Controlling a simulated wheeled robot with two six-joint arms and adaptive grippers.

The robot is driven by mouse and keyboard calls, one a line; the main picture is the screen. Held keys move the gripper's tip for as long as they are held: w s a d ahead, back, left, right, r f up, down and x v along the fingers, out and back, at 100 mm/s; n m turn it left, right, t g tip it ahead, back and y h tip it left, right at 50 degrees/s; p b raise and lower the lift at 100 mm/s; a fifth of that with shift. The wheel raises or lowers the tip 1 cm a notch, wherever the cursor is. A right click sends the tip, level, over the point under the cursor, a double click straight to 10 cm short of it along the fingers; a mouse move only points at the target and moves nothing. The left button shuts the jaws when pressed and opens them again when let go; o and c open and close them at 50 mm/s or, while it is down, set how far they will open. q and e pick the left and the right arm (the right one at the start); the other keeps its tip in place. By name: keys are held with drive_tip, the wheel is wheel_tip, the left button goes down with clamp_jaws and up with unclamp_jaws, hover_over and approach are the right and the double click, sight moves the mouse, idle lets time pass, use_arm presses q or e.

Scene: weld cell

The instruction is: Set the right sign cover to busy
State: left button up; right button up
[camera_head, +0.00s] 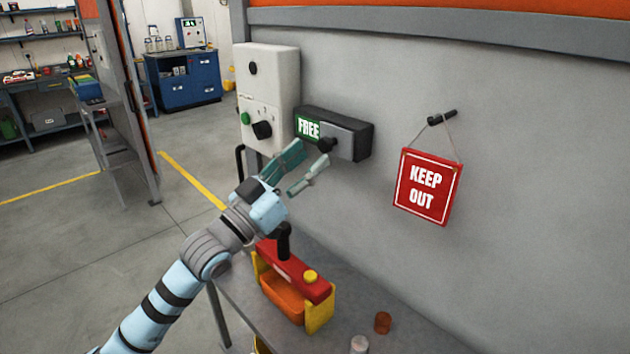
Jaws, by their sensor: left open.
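The sign box (366,143) is a dark box on the grey wall. Its left part shows a green FREE panel (308,127). A grey sliding cover (343,139) with a black knob (327,145) sits over the right part. My left gripper (312,160) is open, with its fingers just below and left of the knob. The fingers look empty; whether one touches the knob I cannot tell. My right gripper is not in view.
A white control box (270,85) with a green button and black knob stands left of the sign. A red KEEP OUT sign (427,186) hangs from a wall hook on the right. Below, a bench (240,288) holds a red and yellow tool carrier (297,278) and small cups (382,322).

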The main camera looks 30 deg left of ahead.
sight(322, 146)
use_arm(q)
drive_tip(key=shift+b+x, duration=0.55)
drive_tip(key=shift+x, duration=1.05)
drive_tip(key=shift+s, duration=0.1)
drive_tip(key=shift+c, duration=0.5)
clamp_jaws()
